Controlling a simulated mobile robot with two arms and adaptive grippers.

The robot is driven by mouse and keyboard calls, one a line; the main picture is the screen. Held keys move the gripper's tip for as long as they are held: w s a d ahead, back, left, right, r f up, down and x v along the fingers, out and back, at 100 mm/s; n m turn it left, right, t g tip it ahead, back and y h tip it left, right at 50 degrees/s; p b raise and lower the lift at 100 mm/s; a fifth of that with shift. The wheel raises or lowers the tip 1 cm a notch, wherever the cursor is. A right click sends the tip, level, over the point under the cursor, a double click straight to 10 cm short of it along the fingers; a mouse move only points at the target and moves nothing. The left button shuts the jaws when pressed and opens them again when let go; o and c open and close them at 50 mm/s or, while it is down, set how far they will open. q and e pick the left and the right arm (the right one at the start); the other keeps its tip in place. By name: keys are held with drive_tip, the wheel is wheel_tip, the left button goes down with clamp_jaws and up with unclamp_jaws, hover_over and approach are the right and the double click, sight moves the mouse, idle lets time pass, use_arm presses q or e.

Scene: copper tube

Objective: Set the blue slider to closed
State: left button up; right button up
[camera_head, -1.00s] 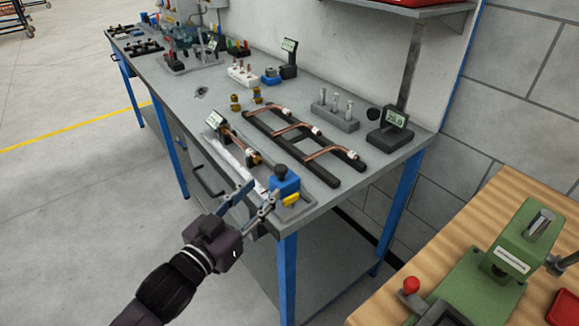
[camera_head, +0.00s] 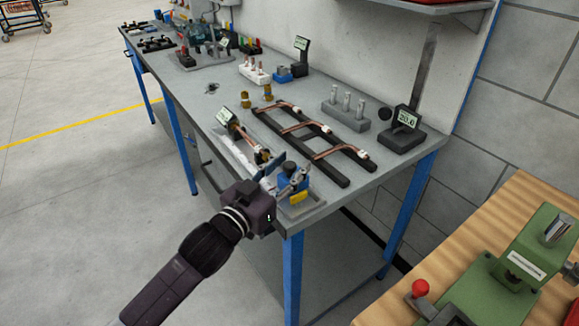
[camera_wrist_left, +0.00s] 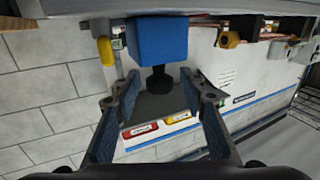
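The blue slider (camera_head: 290,179) is a blue block with a dark knob on top, at the near end of the grey workbench. It is partly hidden by my left gripper in the head view. My left gripper (camera_head: 284,174) is open at the slider. In the left wrist view, the blue block (camera_wrist_left: 158,40) and its black knob (camera_wrist_left: 158,80) appear between the two spread fingers of my left gripper (camera_wrist_left: 160,92). Gaps show on both sides of the knob. I cannot tell whether the slider is open or closed. My right gripper is not in view.
A yellow part (camera_head: 299,197) sits beside the slider. A small display (camera_head: 224,116) and copper tubing stand behind it. A black rack (camera_head: 340,175) with bent copper tubes lies right of it. A wooden table (camera_head: 500,200) with a green machine is at the right.

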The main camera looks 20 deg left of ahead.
use_arm(q)
clamp_jaws()
idle(0.4)
drive_tip(key=shift+w, duration=0.1)
drive_tip(key=w+a+p, duration=0.1)
drive_tip(key=w+a, duration=0.3)
drive_tip(key=a, duration=0.1)
drive_tip(key=shift+w+a+p, duration=0.15)
drive_tip(key=shift+a+p, duration=0.15)
drive_tip(key=shift+p, duration=0.1)
unclamp_jaws()
